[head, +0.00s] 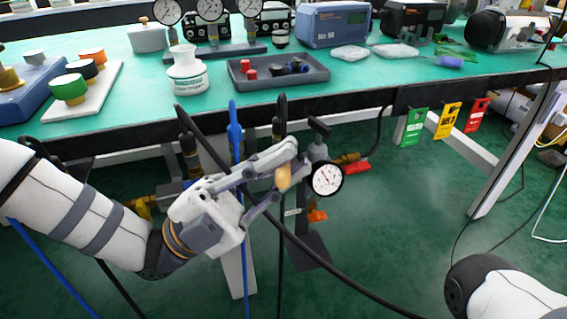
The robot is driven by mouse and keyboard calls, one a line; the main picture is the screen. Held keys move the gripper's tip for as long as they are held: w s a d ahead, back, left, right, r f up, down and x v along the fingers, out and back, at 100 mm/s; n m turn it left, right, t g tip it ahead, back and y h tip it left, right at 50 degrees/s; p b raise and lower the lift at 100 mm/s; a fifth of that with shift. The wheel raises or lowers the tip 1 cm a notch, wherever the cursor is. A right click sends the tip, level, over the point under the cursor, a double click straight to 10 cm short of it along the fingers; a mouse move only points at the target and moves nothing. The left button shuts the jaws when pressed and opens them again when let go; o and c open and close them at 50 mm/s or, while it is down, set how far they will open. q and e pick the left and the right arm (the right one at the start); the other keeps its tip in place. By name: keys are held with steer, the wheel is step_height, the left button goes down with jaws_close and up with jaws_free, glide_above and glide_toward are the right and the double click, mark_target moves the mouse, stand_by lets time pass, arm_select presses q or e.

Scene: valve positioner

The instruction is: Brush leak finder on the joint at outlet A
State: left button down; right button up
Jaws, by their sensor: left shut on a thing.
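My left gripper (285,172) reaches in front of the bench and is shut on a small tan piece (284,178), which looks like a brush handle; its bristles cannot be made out. Just right of the gripper is a round pressure gauge (327,179) on a dark upright fitting. Brass joints (350,158) and a red lever (357,168) sit to its right, and an orange lever (317,215) below. I cannot tell which joint is outlet A, or whether the brush touches one. A white labelled bottle (187,75) stands on the bench; its label is unreadable.
The green-topped bench (400,85) spans the back, its dark front edge above my gripper. A grey tray (278,78) holds small parts. Dark hoses and a blue hose (236,140) hang around the gripper. Green, yellow and red tags (447,121) hang right. Floor at right is mostly clear.

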mark_target(281, 181)
arm_select(q)
steer(key=shift+s+a+r+t+p, duration=0.3)
steer(key=shift+r+t+p, duration=0.1)
steer(key=shift+p, duration=0.4)
steer(key=shift+s+d+r+p, duration=0.1)
steer(key=shift+s+r+p, duration=0.45)
steer(key=shift+s, duration=0.25)
steer(key=shift+s+d+r+p, duration=0.1)
steer(key=shift+s+r+p, duration=0.2)
steer(key=shift+s+p, duration=0.4)
steer(key=shift+s, duration=0.25)
arm_select(e)
steer(key=r, duration=0.1)
steer(key=w+r, duration=0.1)
steer(key=r, duration=0.1)
steer(key=shift+w+r, duration=0.2)
steer(key=shift+r, duration=0.1)
arm_select(q)
steer(key=shift+d, duration=0.1)
